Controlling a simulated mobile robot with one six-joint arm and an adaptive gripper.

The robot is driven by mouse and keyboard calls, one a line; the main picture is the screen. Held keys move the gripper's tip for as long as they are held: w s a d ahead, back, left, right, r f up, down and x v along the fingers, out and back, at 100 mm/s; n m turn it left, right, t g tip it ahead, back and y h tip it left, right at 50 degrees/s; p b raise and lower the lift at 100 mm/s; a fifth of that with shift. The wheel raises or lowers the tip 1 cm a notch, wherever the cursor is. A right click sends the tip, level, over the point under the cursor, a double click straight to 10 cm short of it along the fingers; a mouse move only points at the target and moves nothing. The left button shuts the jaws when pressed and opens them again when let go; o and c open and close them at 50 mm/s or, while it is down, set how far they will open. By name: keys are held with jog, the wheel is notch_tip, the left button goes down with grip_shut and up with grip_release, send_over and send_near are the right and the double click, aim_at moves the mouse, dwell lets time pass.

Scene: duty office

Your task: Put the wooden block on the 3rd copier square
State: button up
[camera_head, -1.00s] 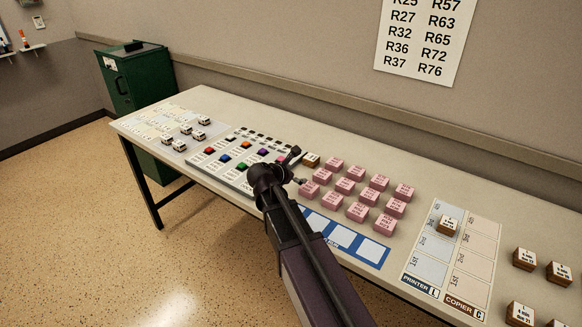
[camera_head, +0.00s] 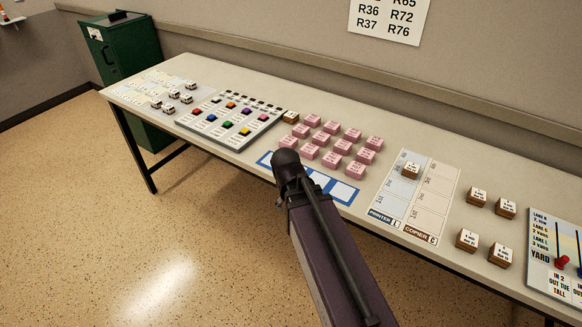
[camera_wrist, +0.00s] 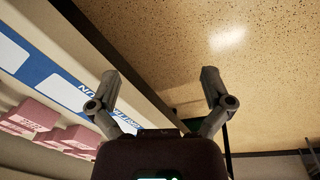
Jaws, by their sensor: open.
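Several wooden blocks with white labelled tops are in the head view. One wooden block (camera_head: 411,170) sits on the top square of the printer column. A group of similar blocks (camera_head: 467,240) stands right of the mat. The copier column (camera_head: 431,201) is the right-hand, cream column, and its squares look bare. Its square numbers are too small to read surely. In the wrist view my gripper (camera_wrist: 160,76) is open and empty, its fingers apart over the table's front edge and floor. In the head view its fingers are mostly hidden behind my arm.
Rows of pink blocks (camera_head: 333,160) stand behind a blue-framed strip (camera_head: 344,192). A board with coloured buttons (camera_head: 237,142) lies to the left, with small white vehicles beyond it. A lever panel (camera_head: 540,277) is at the far right. The floor in front is clear.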

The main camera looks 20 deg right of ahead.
jog(key=s+a+f+m+y+b, duration=0.1)
jog(key=s+f+m+b, duration=0.1)
jog(key=s+f+b, duration=0.1)
jog(key=shift+s+a+f+g+b, duration=0.3)
jog(key=shift+s+f+g, duration=0.15)
jog(key=shift+s, duration=0.4)
jog(key=c, duration=0.6)
